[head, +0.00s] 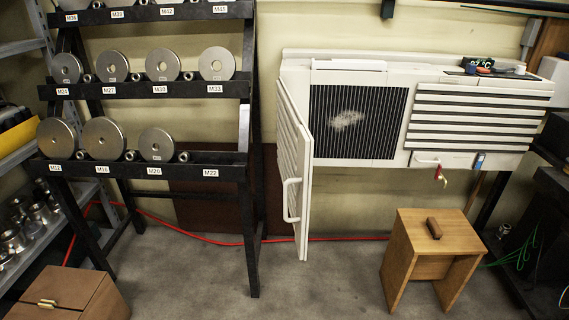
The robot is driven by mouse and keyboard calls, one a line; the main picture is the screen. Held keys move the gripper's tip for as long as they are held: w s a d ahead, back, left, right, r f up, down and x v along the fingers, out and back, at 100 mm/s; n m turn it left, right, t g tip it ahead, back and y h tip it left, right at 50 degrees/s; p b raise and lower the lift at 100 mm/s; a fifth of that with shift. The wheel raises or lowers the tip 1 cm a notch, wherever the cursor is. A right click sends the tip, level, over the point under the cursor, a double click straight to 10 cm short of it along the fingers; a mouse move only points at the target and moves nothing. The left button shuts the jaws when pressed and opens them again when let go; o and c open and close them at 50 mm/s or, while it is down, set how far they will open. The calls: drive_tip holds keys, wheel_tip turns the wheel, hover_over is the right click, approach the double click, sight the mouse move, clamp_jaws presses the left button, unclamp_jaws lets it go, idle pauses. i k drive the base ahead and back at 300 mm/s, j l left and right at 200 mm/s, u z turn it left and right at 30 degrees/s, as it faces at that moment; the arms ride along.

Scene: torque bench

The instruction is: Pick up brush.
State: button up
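A small dark-brown, block-shaped object (434,228), which looks like the brush, lies on top of a light wooden stool (460,240) at the lower right. Its long side runs roughly away from me, and its top is smooth and rounded. Bristles cannot be made out at this size. Nothing covers it. My gripper is not in this view, so where it is relative to the brush cannot be seen.
A white wall unit (475,115) with an open slatted door (297,170) stands behind the stool. A black rack (150,90) of metal discs is at the left. A brown box (70,293) is at lower left. A red hose (190,233) crosses the floor; mid-floor is clear.

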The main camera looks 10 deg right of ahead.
sight(433, 226)
drive_tip(key=z, duration=1.4)
